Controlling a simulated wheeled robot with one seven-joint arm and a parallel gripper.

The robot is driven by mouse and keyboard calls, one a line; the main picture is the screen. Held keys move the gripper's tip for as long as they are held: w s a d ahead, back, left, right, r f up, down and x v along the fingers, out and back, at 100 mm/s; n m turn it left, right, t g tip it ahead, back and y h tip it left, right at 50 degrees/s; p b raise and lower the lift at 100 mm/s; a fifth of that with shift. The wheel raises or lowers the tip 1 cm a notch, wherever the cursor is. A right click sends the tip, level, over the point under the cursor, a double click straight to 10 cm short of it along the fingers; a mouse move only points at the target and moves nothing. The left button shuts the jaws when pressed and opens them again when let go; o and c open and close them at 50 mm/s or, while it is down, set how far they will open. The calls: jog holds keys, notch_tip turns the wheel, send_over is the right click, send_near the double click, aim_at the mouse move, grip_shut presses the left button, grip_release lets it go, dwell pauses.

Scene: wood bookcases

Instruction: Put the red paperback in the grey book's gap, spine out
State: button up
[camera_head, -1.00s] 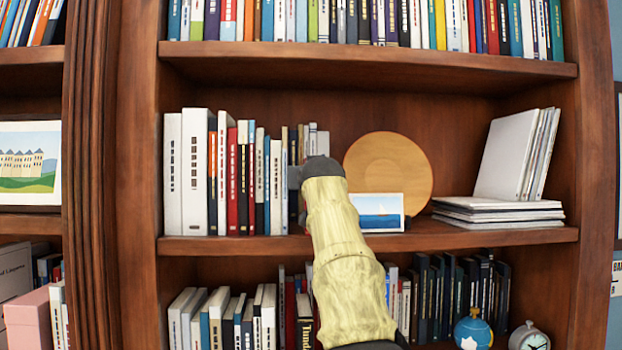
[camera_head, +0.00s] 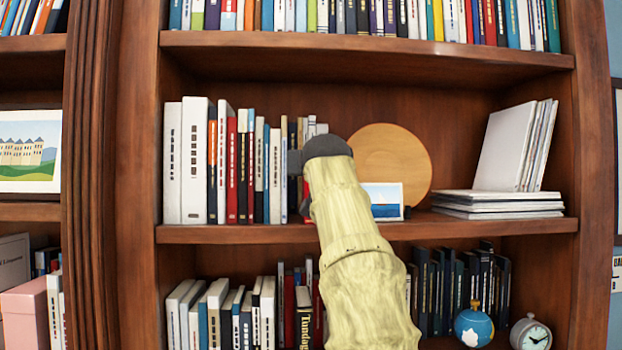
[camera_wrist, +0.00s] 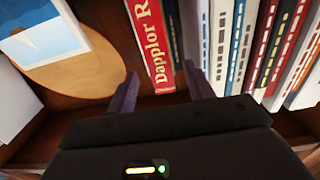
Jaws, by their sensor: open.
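The red paperback (camera_wrist: 152,45) stands upright at the end of the book row on the middle shelf, its spine with pale lettering facing out. In the head view only a red sliver (camera_head: 307,190) shows beside my arm. My gripper (camera_wrist: 160,76) is open and empty, its two dark fingers spread on either side of the red spine's lower part. I cannot tell whether they reach past the spine. In the head view my gripper (camera_head: 297,163) is mostly hidden behind my wrist. I cannot pick out the grey book or its gap with certainty.
Upright books (camera_head: 197,165) fill the shelf left of my gripper. A round wooden plate (camera_head: 405,150) and a small boat picture (camera_head: 382,198) stand close on the right. White books (camera_head: 500,198) are stacked farther right. The shelf board (camera_head: 470,226) has some free room between.

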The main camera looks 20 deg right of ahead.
jog(key=b+v, duration=0.5)
jog(key=v, duration=0.6)
jog(key=shift+s, duration=0.2)
jog(key=w+a+f+n+g+y+b, duration=0.15)
jog(key=w+f, duration=0.25)
jog(key=f, duration=0.5)
jog(key=w+f+g+y, duration=0.1)
jog(key=w+f+g, duration=0.15)
jog(key=f, duration=0.75)
jog(key=a+f+g+y+b, duration=0.2)
jog(key=a+f+g, duration=0.15)
jog(key=f, duration=1.95)
jog(key=s+a+f+g, duration=0.2)
jog(key=s+f, duration=0.5)
jog(key=f, duration=0.3)
jog(key=s+a+f+n+g+y+b, duration=0.1)
jog(key=s+a+f+g, duration=0.1)
jog(key=s+f, duration=0.6)
jog(key=s+a+f+n+g+b, duration=0.1)
jog(key=s+a+f+g, duration=0.1)
jog(key=s+f, duration=0.6)
notch_tip(320, 180, down, 6)
jog(key=shift+a+f+g, duration=0.1)
jog(key=shift+a+g, duration=0.3)
jog(key=shift+g, duration=0.05)
